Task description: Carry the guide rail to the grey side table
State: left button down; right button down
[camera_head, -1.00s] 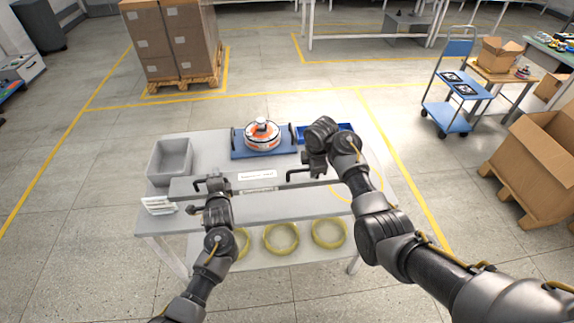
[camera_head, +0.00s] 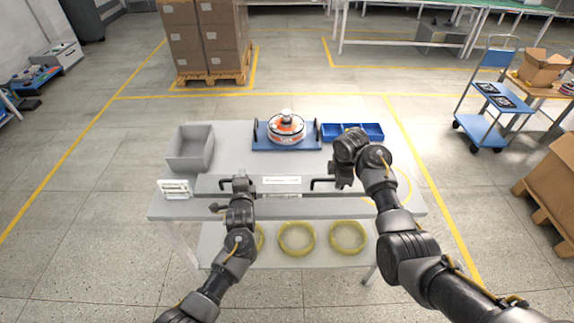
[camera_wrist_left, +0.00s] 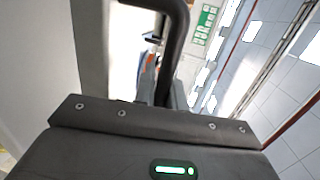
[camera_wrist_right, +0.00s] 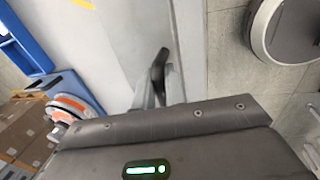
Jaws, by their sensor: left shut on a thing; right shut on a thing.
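The guide rail (camera_head: 213,184) is a long flat grey bar with a white label and two black handles. It lies crosswise along the front of the light grey table (camera_head: 235,150); I cannot tell if it touches the tabletop. My left gripper (camera_head: 240,184) is shut on its left handle, which shows close up in the left wrist view (camera_wrist_left: 178,35). My right gripper (camera_head: 341,182) is shut on its right handle, and the handle tip shows between the fingers in the right wrist view (camera_wrist_right: 159,68). No separate grey side table is clearly identifiable.
On the table are a grey bin (camera_head: 190,148), an orange and white motor on a blue fixture (camera_head: 287,142), a blue divided tray (camera_head: 368,131) and a white card holder (camera_head: 174,188). Yellow rings (camera_head: 297,238) lie on the lower shelf. A blue cart (camera_head: 484,128) and cartons stand right.

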pick_arm(q)
jog(key=shift+a+r, duration=0.2)
jog(key=shift+r, duration=0.05)
pick_arm(e)
jog(key=shift+d+r, duration=0.15)
